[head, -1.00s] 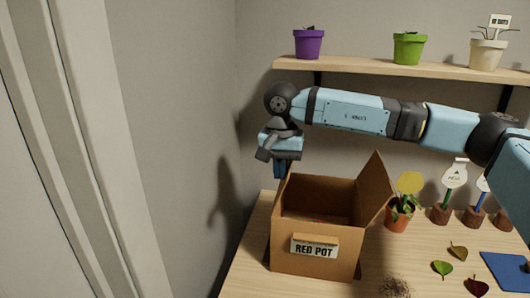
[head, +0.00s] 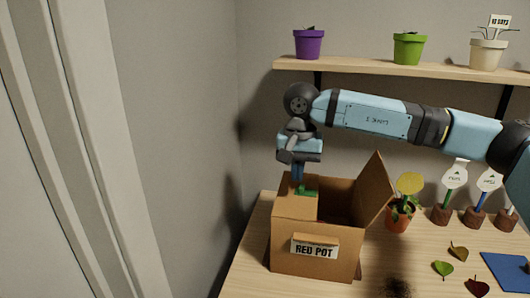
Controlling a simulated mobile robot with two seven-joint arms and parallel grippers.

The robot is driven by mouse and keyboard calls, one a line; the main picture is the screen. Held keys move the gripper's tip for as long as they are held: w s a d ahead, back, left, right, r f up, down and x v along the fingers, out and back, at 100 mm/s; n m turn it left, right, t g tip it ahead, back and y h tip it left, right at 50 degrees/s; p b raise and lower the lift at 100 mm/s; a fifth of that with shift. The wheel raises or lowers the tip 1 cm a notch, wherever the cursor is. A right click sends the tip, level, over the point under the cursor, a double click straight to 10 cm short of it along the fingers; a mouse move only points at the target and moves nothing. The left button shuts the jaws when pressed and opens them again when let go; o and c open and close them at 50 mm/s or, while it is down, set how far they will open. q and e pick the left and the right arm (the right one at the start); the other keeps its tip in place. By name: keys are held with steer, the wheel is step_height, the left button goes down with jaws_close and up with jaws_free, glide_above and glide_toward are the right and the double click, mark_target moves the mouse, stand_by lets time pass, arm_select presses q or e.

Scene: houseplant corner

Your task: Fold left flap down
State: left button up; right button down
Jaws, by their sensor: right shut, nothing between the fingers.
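An open cardboard box (head: 295,264) labelled "RED POT" (head: 315,249) stands on the wooden table. Its left flap (head: 294,208) lies folded inward, roughly level over the left part of the opening. Its right flap (head: 374,192) stands up, leaning outward. My right gripper (head: 301,190) points down at the far part of the left flap, its fingers shut and empty. The fingertips look to be at or just above the flap; I cannot tell if they touch it. My left gripper is out of view.
A potted plant (head: 399,215) stands close to the right of the box, with plant markers (head: 446,198) beyond it. Leaves, dark soil (head: 397,287) and a blue mat (head: 505,270) lie on the right. A shelf (head: 400,68) with pots hangs behind my arm.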

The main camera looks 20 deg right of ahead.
step_height(320, 180, up, 9)
steer(key=p, duration=0.5)
stand_by(0.7)
stand_by(0.4)
